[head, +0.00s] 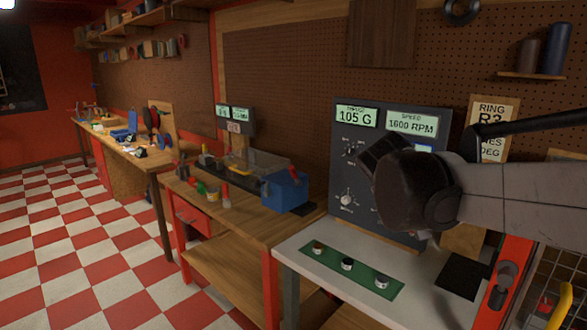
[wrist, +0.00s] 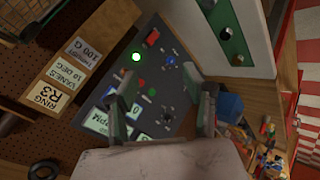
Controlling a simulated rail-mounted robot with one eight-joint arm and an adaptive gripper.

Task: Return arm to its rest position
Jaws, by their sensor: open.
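My gripper (head: 382,155) is dark and hangs in front of the control panel (head: 345,165) in the head view, with my arm reaching in from the right. In the wrist view my gripper (wrist: 168,84) has its two fingers wide apart with nothing between them. The panel behind them shows a lit green lamp (wrist: 136,57), a red button (wrist: 152,37) and a blue knob (wrist: 171,60). The panel's displays read 105 G (head: 356,116) and 1600 RPM (head: 411,124). My gripper hides part of the panel in the head view.
A white table (head: 300,262) below the panel bears a green mat (head: 330,262) with three small round parts. A wooden bench (head: 245,222) with a blue box (head: 286,190) stands left of it. A Ring R3 card (head: 492,118) hangs right. Checkered floor (head: 90,250) is clear at left.

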